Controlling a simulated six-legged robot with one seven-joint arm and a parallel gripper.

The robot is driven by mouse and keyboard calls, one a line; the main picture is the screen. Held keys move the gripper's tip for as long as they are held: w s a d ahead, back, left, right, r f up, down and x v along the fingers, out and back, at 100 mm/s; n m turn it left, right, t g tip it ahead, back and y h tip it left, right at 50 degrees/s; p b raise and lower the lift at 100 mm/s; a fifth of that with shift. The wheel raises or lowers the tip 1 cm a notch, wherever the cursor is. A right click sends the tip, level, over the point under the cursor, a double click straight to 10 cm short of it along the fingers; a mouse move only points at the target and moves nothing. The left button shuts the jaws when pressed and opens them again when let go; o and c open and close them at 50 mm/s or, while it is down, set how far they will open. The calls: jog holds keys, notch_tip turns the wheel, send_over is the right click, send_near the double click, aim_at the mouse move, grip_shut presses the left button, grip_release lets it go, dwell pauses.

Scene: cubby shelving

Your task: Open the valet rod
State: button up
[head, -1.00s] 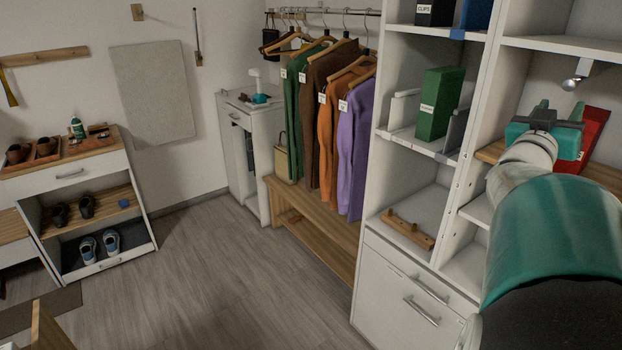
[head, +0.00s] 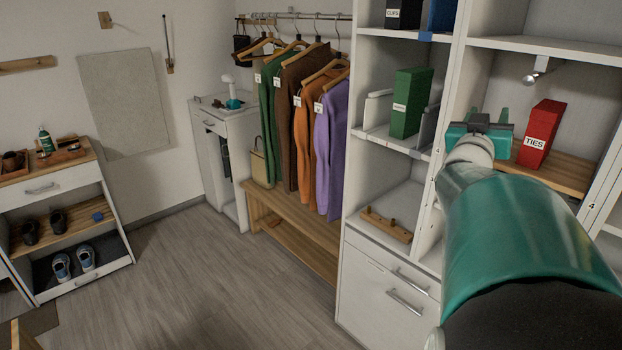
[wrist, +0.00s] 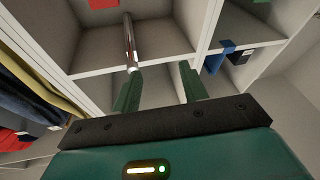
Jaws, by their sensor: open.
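The valet rod is a short chrome rod (head: 538,68) under a shelf in the right cubby column. In the wrist view the chrome rod (wrist: 130,42) runs down the picture, its end close to my left fingertip. I cannot tell whether they touch. My gripper (head: 490,117) is in front of the cubbies, lower and to the left of the rod in the head view. In the wrist view my gripper (wrist: 160,76) has its two green fingers apart with nothing between them.
A red TIES box (head: 541,134) stands on a wooden shelf (head: 560,172) right of my gripper. A green box (head: 410,103) stands in the left column. Clothes (head: 305,130) hang over a wooden bench (head: 290,225). The grey floor (head: 215,280) is clear.

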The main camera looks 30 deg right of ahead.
jog(key=w+a+f+n+t+y, duration=0.1)
jog(key=w+a+f+y, duration=0.3)
jog(key=a, duration=0.5)
jog(key=w+a+f+n+t+y, duration=0.1)
jog(key=w+a+f+n+y, duration=0.2)
jog(key=a, duration=0.6)
jog(key=w+a+f+n+t+y, duration=0.2)
jog(key=w+a+f+n+y, duration=0.1)
jog(key=a+y, duration=0.4)
jog(key=w+a+f, duration=0.1)
jog(key=w+a, duration=0.1)
jog(key=a, duration=0.1)
jog(key=shift+f, duration=0.4)
jog(key=shift+s, duration=0.1)
